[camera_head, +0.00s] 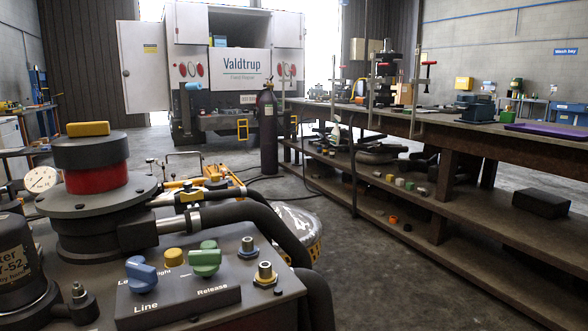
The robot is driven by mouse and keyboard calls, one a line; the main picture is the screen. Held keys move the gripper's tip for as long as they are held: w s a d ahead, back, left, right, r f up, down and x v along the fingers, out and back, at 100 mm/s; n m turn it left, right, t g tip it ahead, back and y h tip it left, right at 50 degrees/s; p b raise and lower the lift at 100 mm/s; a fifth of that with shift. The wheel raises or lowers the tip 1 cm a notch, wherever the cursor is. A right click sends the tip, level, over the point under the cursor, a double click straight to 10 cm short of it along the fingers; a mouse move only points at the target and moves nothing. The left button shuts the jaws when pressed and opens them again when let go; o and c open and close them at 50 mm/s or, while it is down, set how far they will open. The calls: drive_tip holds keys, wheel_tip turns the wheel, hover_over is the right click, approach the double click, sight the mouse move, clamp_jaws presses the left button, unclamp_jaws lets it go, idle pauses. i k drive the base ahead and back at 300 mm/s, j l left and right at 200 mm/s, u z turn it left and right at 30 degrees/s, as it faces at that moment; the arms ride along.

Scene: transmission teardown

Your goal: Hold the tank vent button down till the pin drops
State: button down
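A machine with a dark grey top (215,271) stands at the lower left. On it a control block (180,302) carries a blue knob (141,274) above the word "Line", a yellow round knob (174,257), and a green knob (205,261) above "Release". Behind it a round tank-like housing (97,197) has a red band (96,178), a black cap (92,151) and a yellow block (88,129) on top. I cannot tell which part is the vent button, and I cannot make out the pin. My gripper is not in view.
A white dial gauge (40,179) sits left of the housing. Thick black hoses (240,216) run right from it. A long workbench (470,132) with a loaded lower shelf fills the right. A dark gas cylinder (267,135) stands behind.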

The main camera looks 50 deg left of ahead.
sight(214, 178)
drive_tip(key=i+l+u, duration=0.1)
drive_tip(key=i, duration=0.3)
drive_tip(key=i+l+u, duration=0.15)
drive_tip(key=i, duration=0.2)
drive_tip(key=i+u, duration=0.15)
drive_tip(key=u, duration=0.3)
drive_tip(key=i+u, duration=0.2)
drive_tip(key=u, duration=0.2)
drive_tip(key=i+l+u, duration=0.1)
drive_tip(key=u, duration=0.35)
drive_tip(key=i+l+u, duration=0.15)
drive_tip(key=u, duration=0.3)
drive_tip(key=i+u, duration=0.1)
drive_tip(key=u, duration=0.35)
drive_tip(key=i+l+u, duration=0.1)
drive_tip(key=u, duration=0.3)
drive_tip(key=i+l+u, duration=0.1)
drive_tip(key=u, duration=0.35)
drive_tip(key=l+u, duration=0.25)
drive_tip(key=u, duration=0.2)
drive_tip(key=l+u, duration=0.15)
drive_tip(key=u, duration=0.25)
drive_tip(key=i+l+u, duration=0.1)
drive_tip(key=u, duration=0.35)
drive_tip(key=l+u, duration=0.75)
drive_tip(key=k+l, duration=0.05)
drive_tip(key=l, duration=0.05)
